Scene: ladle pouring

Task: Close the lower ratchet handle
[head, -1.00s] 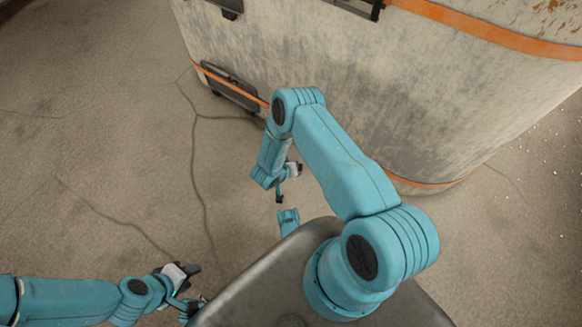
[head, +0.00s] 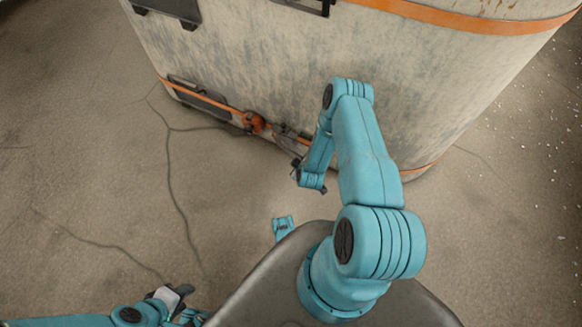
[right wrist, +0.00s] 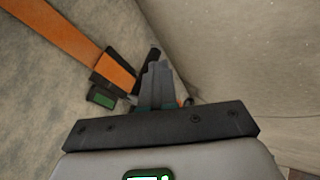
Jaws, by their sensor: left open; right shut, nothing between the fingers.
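The lower ratchet (head: 254,122) sits on the lower orange strap (head: 222,104) near the foot of the large pale container. A dark part that looks like its handle (head: 284,134) extends to its right, partly hidden by my right arm. The right wrist view shows the orange strap (right wrist: 80,48) running into dark ratchet parts (right wrist: 107,80). A black bar (right wrist: 147,66) there lies beside my right gripper (right wrist: 158,72), which is shut and empty. I cannot tell whether they touch. My left gripper (head: 187,302) is open at the lower left, away from the ratchet.
The large, worn container (head: 265,65) fills the upper middle, with an upper orange strap (head: 460,17) around it. A dark fitting (head: 200,98) is on its lower left side. The cracked floor (head: 95,180) to the left is clear.

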